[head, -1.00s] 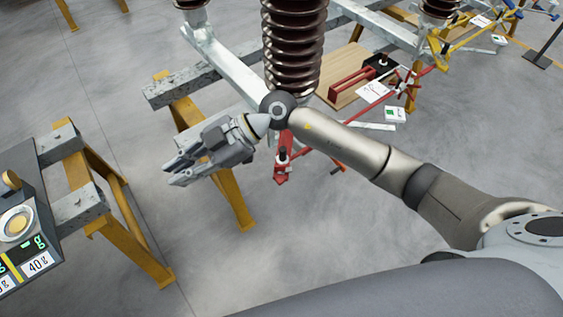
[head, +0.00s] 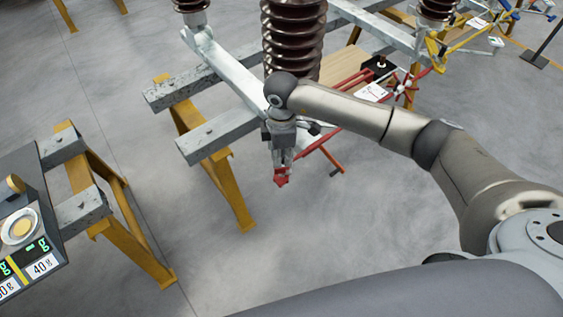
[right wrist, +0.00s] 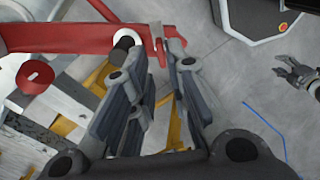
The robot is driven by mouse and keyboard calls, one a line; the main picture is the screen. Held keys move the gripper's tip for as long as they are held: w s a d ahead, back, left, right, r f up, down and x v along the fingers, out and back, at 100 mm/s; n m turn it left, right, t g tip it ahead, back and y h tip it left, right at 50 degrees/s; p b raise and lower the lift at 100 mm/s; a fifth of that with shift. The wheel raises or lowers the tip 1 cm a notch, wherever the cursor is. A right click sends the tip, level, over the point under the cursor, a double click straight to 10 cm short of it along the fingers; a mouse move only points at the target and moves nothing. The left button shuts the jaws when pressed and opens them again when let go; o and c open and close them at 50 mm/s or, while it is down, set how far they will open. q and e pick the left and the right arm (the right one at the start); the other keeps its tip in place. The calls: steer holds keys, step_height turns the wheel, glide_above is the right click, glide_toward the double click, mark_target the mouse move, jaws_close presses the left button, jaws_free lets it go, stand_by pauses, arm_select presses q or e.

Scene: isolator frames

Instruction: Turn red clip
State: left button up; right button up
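The red clip (head: 281,179) is the red end at the front of a red bar assembly, below the large brown insulator in the head view. In the right wrist view a red arm crosses the top left and ends in a red upright piece (right wrist: 158,45) beside a dark peg (right wrist: 124,43). My right gripper (head: 283,163) points down just above the red end. Its two fingers (right wrist: 160,65) are apart, with the red piece around the gap at their tips; I cannot tell whether they touch it. My left gripper (right wrist: 283,66) shows only in the right wrist view, at the right edge, fingers apart.
Grey steel beams (head: 215,136) on yellow trestle legs (head: 232,195) stand left of the right gripper. A brown ribbed insulator (head: 293,40) rises behind it. The floor in front is clear.

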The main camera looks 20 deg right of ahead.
mark_target(284, 170)
steer(key=shift+f+p, duration=0.4)
steer(key=shift+f, duration=2.15)
jaws_close()
